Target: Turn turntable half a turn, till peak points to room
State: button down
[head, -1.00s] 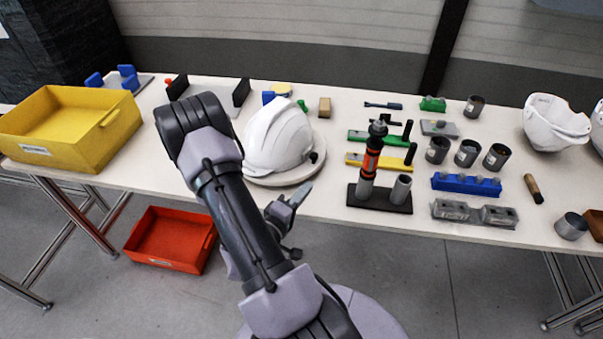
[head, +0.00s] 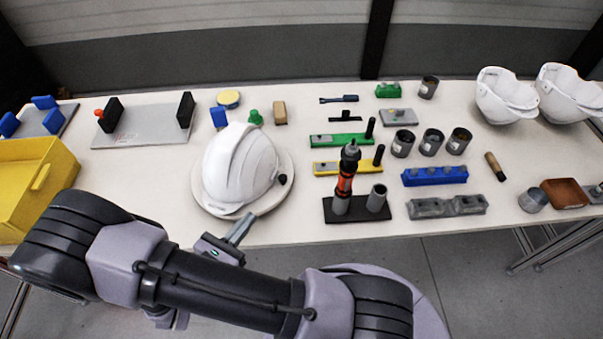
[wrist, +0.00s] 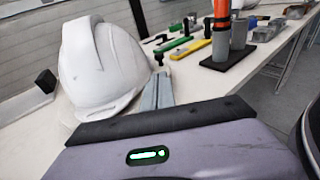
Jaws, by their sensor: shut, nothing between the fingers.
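A white helmet shell (head: 238,165) sits on a round pale turntable (head: 287,162) near the front edge of the table. In the wrist view the helmet (wrist: 97,68) fills the left side. A small black knob (head: 283,179) shows at the turntable's right side, beside the helmet; it also shows in the wrist view (wrist: 158,58). I cannot tell for certain which way the peak points. My gripper (head: 243,226) is shut and empty, just in front of the turntable at the table's front edge. Its grey fingers (wrist: 158,92) point towards the knob, apparently apart from it.
A black stand with an orange-and-black tool (head: 345,180) stands right of the turntable. Behind are a yellow disc (head: 229,98), a green piece (head: 255,117) and a grey plate with black uprights (head: 145,127). A yellow bin (head: 30,200) is at left. White shells (head: 507,97) stand at right.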

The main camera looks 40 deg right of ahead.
aim_at(281, 182)
jog(key=b+x, duration=0.3)
jog(key=x, duration=0.9)
jog(key=shift+w+d+f+b, duration=0.1)
jog(key=shift+d+f+b, duration=0.1)
jog(key=shift+b, duration=0.15)
jog(key=shift+w+d+r, duration=0.1)
jog(key=shift+w+d, duration=0.05)
jog(key=shift+d, duration=0.2)
